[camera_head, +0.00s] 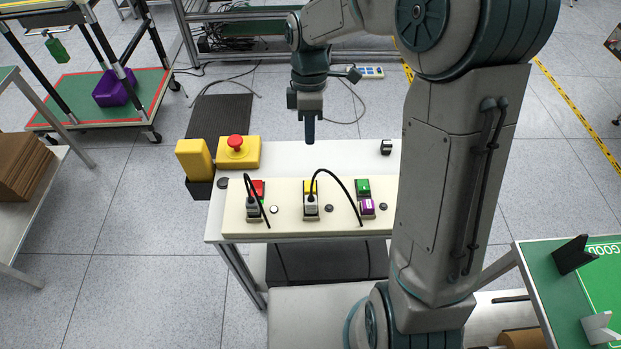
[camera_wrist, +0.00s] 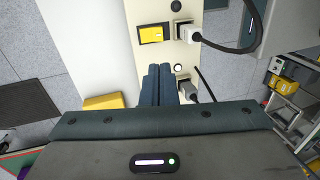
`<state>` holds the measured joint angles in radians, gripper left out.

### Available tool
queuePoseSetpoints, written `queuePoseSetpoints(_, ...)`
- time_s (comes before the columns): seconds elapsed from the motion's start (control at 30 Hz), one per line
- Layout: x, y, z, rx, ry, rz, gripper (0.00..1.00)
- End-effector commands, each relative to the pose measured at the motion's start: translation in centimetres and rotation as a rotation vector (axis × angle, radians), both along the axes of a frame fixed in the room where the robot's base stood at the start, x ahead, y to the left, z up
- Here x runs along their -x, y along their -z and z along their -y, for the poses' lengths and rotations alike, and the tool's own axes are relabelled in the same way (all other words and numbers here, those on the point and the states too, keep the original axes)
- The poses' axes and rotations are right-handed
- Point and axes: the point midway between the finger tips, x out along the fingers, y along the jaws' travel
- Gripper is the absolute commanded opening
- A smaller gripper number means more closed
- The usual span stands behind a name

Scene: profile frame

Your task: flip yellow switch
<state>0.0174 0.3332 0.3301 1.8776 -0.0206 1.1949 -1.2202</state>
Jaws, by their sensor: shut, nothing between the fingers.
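The yellow switch (camera_head: 311,187) sits in the middle of a cream panel (camera_head: 290,225) on the white table, just behind a grey plug with a black cable. In the wrist view the yellow switch (camera_wrist: 151,34) lies beyond my fingertips, beside the grey plug (camera_wrist: 188,33). My gripper (camera_head: 310,142) points down above the table, behind the panel and in line with the yellow switch. It is shut and empty, and in the wrist view its fingers (camera_wrist: 159,68) lie side by side, apart from the switch. My fingers hide part of the panel there, where the red switch cannot be seen.
A red switch (camera_head: 258,187) is on the panel's left and a green switch (camera_head: 363,187) on its right. Black cables arch over the panel. A yellow box with a red emergency button (camera_head: 236,142) stands at the table's back left. My arm hides the table's right end.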

Motion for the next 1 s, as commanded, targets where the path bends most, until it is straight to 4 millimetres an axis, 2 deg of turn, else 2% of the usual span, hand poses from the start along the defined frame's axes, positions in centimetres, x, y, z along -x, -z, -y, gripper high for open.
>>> queuePoseSetpoints(0.17, 0.5, 1.6, 0.1, 0.001, 0.002, -0.005, 0.0)
queuePoseSetpoints(0.5, 2.4, 8.4, 0.0, 0.001, 0.001, -0.007, 0.0)
queuePoseSetpoints(0.7, 3.3, 11.6, 0.0, 0.001, 0.001, -0.005, 0.0)
queuePoseSetpoints(0.83, 3.5, 12.8, 0.0, 0.001, 0.002, -0.003, 0.0)
queuePoseSetpoints(1.0, 3.6, 13.4, 0.0, 0.001, 0.003, 0.0, 0.0)
